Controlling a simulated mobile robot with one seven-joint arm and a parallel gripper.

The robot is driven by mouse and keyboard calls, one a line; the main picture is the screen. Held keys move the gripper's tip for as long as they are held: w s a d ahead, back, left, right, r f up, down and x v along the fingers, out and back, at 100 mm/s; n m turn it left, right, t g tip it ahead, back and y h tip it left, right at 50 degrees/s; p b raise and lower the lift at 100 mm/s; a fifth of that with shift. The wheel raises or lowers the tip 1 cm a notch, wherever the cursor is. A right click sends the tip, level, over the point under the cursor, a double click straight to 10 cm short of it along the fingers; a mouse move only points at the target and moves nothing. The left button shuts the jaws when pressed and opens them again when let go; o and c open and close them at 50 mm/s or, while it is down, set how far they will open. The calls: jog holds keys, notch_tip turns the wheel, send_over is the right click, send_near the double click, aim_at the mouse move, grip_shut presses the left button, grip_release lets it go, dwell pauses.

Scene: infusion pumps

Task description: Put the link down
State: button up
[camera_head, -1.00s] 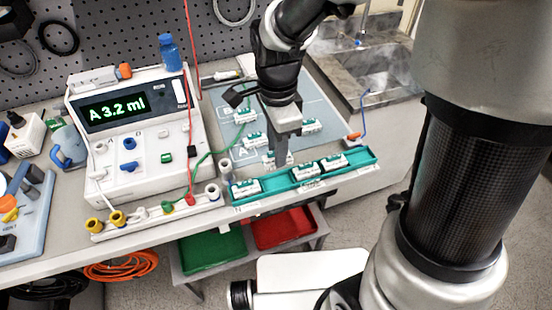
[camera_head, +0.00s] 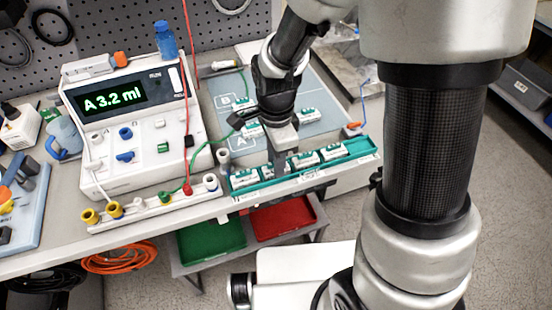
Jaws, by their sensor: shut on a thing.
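My gripper (camera_head: 280,172) points down over the teal tray (camera_head: 362,149) at the bench's front edge. It is shut on a small white-and-green link (camera_head: 268,171), mostly hidden behind the fingers. The held link is at the tray, between a link at the left end (camera_head: 244,179) and two links to the right (camera_head: 304,160) and (camera_head: 332,152). I cannot tell whether it touches the tray floor. More links lie on the grey-blue mat behind, one (camera_head: 309,114) right of my wrist and one (camera_head: 252,130) left of it.
A white pump unit (camera_head: 130,125) reading "A 3.2 ml" stands left, with a blue bottle (camera_head: 166,42) on top. Red and green cables run to a white socket strip (camera_head: 150,208) beside the tray. A green bin (camera_head: 212,240) and red bin (camera_head: 285,222) sit below.

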jog(key=o, duration=1.1)
jog(key=shift+c, duration=0.2)
notch_tip(320, 180, up, 12)
jog(key=p, duration=0.2)
jog(key=s+d+r+n+t, duration=0.5)
jog(key=s+d+r+n, duration=0.5)
jog(key=r+n, duration=0.2)
jog(key=shift+s+d+r+n+t, duration=0.15)
jog(key=shift+d+r+n+t, duration=0.2)
jog(key=shift+n, duration=1.05)
